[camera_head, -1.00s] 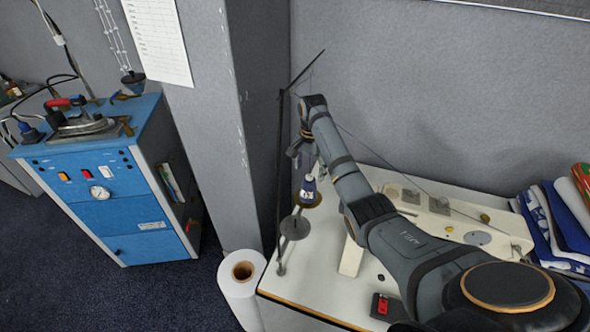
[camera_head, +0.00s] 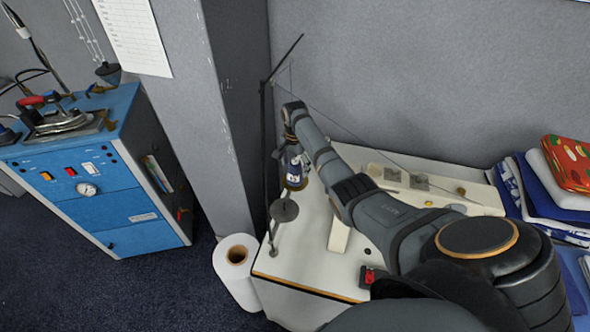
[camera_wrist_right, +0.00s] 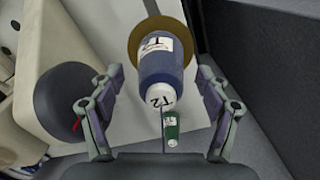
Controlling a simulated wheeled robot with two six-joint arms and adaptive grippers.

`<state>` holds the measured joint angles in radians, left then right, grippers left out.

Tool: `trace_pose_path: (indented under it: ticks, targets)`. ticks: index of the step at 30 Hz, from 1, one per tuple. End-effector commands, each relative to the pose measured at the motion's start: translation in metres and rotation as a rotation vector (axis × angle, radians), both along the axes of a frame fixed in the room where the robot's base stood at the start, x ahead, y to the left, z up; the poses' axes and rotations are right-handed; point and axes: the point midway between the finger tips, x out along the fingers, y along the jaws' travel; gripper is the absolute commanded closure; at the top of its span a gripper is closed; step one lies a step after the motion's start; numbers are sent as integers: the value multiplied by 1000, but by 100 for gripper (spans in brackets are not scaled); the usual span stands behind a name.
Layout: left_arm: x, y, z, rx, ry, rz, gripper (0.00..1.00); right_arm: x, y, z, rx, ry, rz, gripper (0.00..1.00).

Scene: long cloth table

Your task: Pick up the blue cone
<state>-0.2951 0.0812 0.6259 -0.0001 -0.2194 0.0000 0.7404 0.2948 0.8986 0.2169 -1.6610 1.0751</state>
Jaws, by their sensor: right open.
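The blue cone (camera_head: 293,172) is a thread cone with a white label, standing on a round brown base at the left part of the white table. In the wrist view the blue cone (camera_wrist_right: 165,65) points its white tip toward my right gripper. My right gripper (camera_wrist_right: 160,78) is open, one finger on each side of the cone's tip, with gaps visible. In the head view my right gripper (camera_head: 288,145) is at the cone's upper part and partly covers it. My left gripper is not in view.
A thin dark stand (camera_head: 265,150) with a round disc (camera_head: 284,210) rises just left of the cone. A small green cone (camera_wrist_right: 171,127) shows below the blue tip in the wrist view. Folded fabrics (camera_head: 550,195) lie at right. A grey wall and pillar (camera_head: 225,100) stand close behind.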

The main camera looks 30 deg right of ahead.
Motion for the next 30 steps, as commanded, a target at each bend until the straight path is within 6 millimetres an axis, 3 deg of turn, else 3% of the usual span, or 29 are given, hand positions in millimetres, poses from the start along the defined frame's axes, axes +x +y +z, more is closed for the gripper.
trace_pose_path:
  ticks: [4, 11, 25, 30]
  targets:
    - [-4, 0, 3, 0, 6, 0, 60, 0, 0, -16, 0, -1, 1, 24]
    - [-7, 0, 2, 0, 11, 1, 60, 1, 0, -19, 0, -2, 1, 24]
    - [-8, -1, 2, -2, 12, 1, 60, 1, 0, -19, 0, -2, 1, 88]
    - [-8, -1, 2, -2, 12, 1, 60, 1, 0, -18, 0, -2, 1, 89]
